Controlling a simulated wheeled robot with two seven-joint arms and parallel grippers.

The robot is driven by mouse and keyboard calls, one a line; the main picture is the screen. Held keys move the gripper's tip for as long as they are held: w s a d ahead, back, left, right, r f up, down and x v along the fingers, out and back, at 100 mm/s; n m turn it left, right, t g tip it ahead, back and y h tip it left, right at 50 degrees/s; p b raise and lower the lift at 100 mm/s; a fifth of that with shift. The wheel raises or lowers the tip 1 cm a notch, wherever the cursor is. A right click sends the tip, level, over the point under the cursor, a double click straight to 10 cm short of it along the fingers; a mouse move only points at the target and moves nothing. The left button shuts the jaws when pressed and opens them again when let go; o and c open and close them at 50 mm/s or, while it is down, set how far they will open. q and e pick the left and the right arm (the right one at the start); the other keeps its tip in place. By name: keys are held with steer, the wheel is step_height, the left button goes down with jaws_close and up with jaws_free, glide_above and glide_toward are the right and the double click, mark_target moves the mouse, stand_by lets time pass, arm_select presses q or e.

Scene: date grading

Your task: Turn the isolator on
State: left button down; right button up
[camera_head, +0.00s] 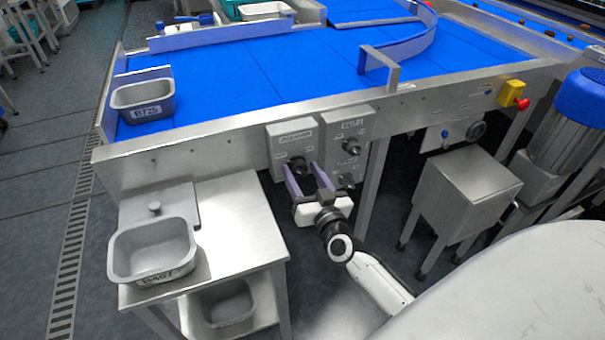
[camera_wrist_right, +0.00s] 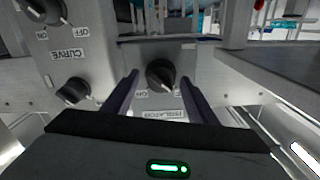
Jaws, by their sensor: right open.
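The isolator box (camera_head: 283,137) is a grey box on the front of the conveyor frame, with a label at its top. Its black rotary knob (camera_head: 298,162) also shows in the right wrist view (camera_wrist_right: 160,74), where the lettering is upside down. The knob's pale mark points to the lower right there, towards the small label on the right; the label on the left seems to read ON. My right gripper (camera_head: 301,168) is open in front of the box, its purple fingers on either side of the knob, apart from it in the wrist view. My left gripper is out of view.
A second grey box (camera_head: 335,130), labelled CURVE in the wrist view, with two knobs stands close on the right. A yellow-and-red emergency stop (camera_head: 512,94) is further right. A steel side table (camera_head: 240,225) with a tray (camera_head: 125,262) stands left of my right arm.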

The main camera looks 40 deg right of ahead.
steer(key=shift+c, duration=0.4)
steer(key=c, duration=1)
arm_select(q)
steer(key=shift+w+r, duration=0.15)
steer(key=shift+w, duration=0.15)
